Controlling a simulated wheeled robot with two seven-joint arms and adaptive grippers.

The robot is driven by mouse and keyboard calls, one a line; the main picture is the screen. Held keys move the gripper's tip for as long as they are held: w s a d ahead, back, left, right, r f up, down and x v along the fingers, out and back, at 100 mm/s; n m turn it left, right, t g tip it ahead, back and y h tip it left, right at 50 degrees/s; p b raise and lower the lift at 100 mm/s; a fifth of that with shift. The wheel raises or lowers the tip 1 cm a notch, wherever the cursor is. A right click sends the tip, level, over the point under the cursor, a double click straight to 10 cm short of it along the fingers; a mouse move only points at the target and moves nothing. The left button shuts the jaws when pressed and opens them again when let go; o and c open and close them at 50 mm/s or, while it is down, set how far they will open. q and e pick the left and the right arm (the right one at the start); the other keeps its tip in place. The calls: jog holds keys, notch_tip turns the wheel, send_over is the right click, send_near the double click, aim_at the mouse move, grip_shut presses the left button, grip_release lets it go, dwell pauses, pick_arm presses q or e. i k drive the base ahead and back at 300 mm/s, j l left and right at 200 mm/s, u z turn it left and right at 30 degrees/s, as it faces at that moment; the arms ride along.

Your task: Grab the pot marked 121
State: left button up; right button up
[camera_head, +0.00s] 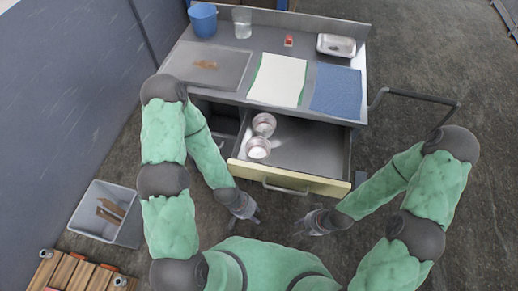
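Two small round silvery pots stand in the left part of an open drawer (310,150). The rear pot (264,124) and the front pot (258,148) are close together. Any number on them is too small to read, so I cannot tell which is 121. My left gripper (247,216) is in front of the drawer, to the left of its handle, apart from both pots. My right gripper (300,228) is in front of the drawer, below the handle. Both look empty, with their fingertips spread apart.
The drawer's pale yellow front (285,178) stands between my grippers and the pots. The tabletop holds a blue bucket (203,20), a white-and-green cloth (278,80), a blue cloth (337,90) and a metal tray (336,45). A grey bin (88,212) is at left. The drawer's right part is empty.

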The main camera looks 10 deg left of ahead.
aim_at(257, 148)
jog(key=j+z, duration=0.25)
jog(key=j, duration=0.5)
jog(key=j+z, duration=0.25)
jog(key=j, duration=0.45)
jog(key=k, duration=0.05)
